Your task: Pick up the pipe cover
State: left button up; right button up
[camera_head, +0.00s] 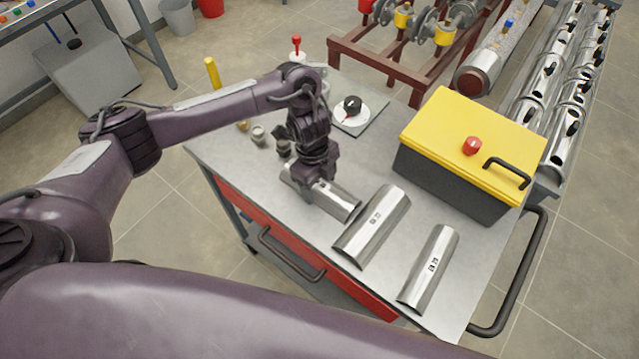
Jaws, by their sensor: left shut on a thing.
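Three silver half-round pipe covers lie on the grey cart top in the head view. My left gripper (310,186) points down and is shut on the leftmost pipe cover (338,203), hiding part of it. That cover looks to be at or very near the cart top; I cannot tell if there is a gap. A wider middle pipe cover (365,236) and a narrower right pipe cover (424,278), both with dark markings, lie apart to the right. My right gripper is not in view.
A yellow-lidded toolbox (470,140) stands on the cart (466,260) behind the covers. A dial device (352,108) and small fittings (258,134) sit near the arm. Shiny pipes (545,85) and a brown rack (385,62) stand behind.

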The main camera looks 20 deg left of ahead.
aim_at(319, 182)
pick_arm(q)
jog(key=shift+r, duration=0.15)
notch_tip(319, 182, up, 8)
jog(key=shift+w+p, duration=0.15)
jog(key=shift+p, duration=1.05)
notch_tip(319, 182, up, 12)
jog(key=shift+p, duration=0.45)
jog(key=shift+s+f, duration=0.2)
jog(key=shift+f, duration=0.05)
